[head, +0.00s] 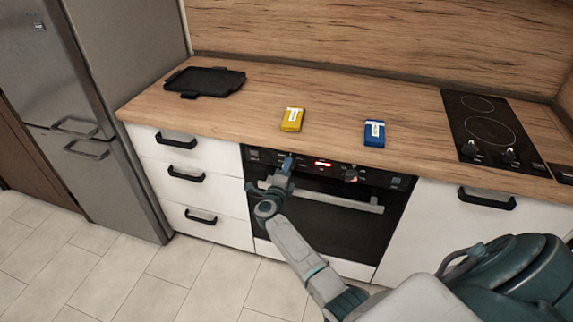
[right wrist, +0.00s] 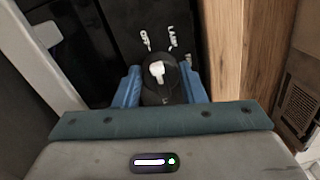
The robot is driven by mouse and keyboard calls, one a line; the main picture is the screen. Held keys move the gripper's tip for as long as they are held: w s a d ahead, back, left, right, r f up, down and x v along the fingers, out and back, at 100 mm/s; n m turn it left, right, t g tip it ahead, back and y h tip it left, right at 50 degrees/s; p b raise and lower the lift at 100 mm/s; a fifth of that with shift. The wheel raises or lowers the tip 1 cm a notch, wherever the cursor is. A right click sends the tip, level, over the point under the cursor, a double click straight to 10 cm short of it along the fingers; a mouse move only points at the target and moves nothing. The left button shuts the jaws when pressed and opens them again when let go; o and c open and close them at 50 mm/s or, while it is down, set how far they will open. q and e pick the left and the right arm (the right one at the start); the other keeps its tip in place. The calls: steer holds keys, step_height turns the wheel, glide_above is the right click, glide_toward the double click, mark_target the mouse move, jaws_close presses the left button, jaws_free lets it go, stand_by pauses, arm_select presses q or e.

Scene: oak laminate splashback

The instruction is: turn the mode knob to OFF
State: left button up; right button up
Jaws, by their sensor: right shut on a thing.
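The mode knob (right wrist: 158,92) is black with a white pointer mark and sits on the oven's dark control panel. In the right wrist view, the OFF label is up and to the left of the knob, and a LAMP label is up and to the right. I cannot tell exactly which label the pointer lines up with. My right gripper (head: 287,165) is at the left part of the panel in the head view. Its blue fingers are shut on the knob, one on each side, and they hide the knob in the head view. My left gripper is not in view.
The oven (head: 330,215) has a lit red display and another knob (head: 351,175) to the right; its handle runs below. On the counter lie a black tray (head: 208,80), a yellow packet (head: 292,120) and a blue packet (head: 374,133). A hob (head: 490,130) is at right.

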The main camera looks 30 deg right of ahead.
steer(key=shift+r+n+p, duration=0.1)
steer(key=shift+n+p, duration=0.4)
steer(key=shift+n, duration=0.5)
steer(key=o, duration=1)
